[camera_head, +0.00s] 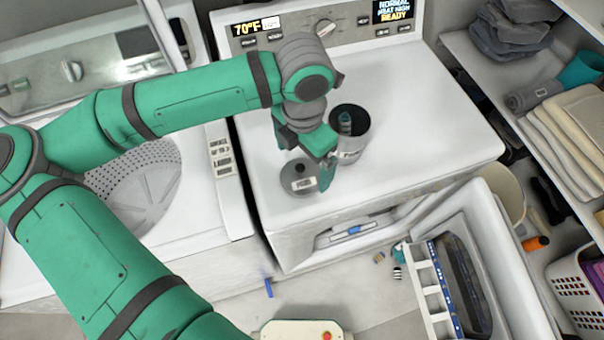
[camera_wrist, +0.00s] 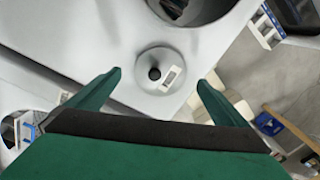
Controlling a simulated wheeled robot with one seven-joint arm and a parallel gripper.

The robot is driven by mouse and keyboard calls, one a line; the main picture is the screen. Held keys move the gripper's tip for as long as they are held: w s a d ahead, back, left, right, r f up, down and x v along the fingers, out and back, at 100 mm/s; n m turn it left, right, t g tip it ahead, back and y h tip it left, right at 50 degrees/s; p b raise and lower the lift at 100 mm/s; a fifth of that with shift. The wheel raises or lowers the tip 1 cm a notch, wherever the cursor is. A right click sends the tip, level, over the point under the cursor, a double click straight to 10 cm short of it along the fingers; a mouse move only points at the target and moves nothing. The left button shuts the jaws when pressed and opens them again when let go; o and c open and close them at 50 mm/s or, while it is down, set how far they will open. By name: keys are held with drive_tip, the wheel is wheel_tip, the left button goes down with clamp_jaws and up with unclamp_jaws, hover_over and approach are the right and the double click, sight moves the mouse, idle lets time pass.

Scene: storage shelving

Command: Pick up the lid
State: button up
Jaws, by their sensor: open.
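The lid (camera_head: 297,179) is a round grey disc with a dark knob and a white label. It lies flat on top of the white dryer (camera_head: 412,130), near its front left edge. In the wrist view the lid (camera_wrist: 160,71) shows whole, with its knob near the picture's middle. My gripper (camera_head: 318,176) is above and beside the lid and points down. In the wrist view its two green fingers (camera_wrist: 156,88) are spread wide, with the lid between and beyond them. Nothing is held. Contact with the lid cannot be told.
An open grey canister (camera_head: 352,148) with a dark inside stands just behind and right of the lid. An open washer (camera_head: 140,182) is at left. Shelves with folded towels (camera_head: 570,125) are at right. The dryer top right of the canister is clear.

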sight(303, 170)
wheel_tip(303, 170, down, 4)
drive_tip(key=shift+s+f, duration=0.1)
drive_tip(key=shift+c, duration=0.4)
drive_tip(key=c, duration=1.1)
drive_tip(key=shift+o, duration=0.2)
drive_tip(key=shift+d, duration=0.1)
